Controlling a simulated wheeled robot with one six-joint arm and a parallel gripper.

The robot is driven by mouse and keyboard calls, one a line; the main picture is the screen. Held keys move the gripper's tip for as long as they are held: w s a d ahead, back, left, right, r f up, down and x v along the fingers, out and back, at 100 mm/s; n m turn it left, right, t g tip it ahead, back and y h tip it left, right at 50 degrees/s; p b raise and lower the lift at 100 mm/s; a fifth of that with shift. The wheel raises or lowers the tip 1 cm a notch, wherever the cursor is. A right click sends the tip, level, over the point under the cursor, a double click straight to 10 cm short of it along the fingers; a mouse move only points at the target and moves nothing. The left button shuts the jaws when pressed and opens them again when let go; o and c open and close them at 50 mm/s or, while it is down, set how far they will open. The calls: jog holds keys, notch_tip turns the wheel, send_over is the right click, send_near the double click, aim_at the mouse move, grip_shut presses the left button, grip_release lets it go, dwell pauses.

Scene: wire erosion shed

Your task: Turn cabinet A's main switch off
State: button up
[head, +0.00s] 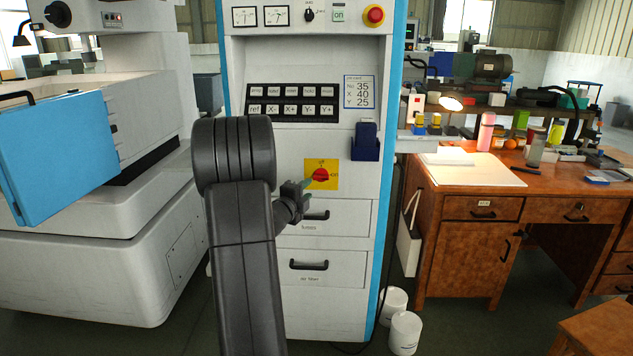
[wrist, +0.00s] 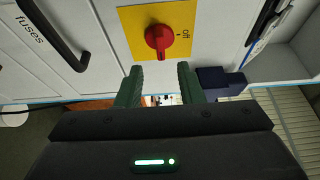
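The main switch is a red rotary knob (head: 320,174) on a yellow plate (head: 309,183), on the front of a white and blue cabinet (head: 340,210). No letter A is readable on the cabinet. In the head view this side is where the "on" label seems to be. My gripper (wrist: 160,84) is open and empty. Its green fingers are spread, with the knob just beyond the gap between them. The head view shows my gripper (head: 306,184) left of the knob.
Above the switch are a button panel (head: 291,103) and a red emergency knob (head: 374,15). A dark blue holder (head: 365,142) sticks out to the right. Two drawer handles (head: 309,265) lie below. A desk (head: 470,205) and white buckets (head: 404,333) stand to the right.

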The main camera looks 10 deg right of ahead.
aim_at(320, 179)
jog(key=x, duration=0.8)
jog(key=shift+w, duration=0.15)
grip_shut()
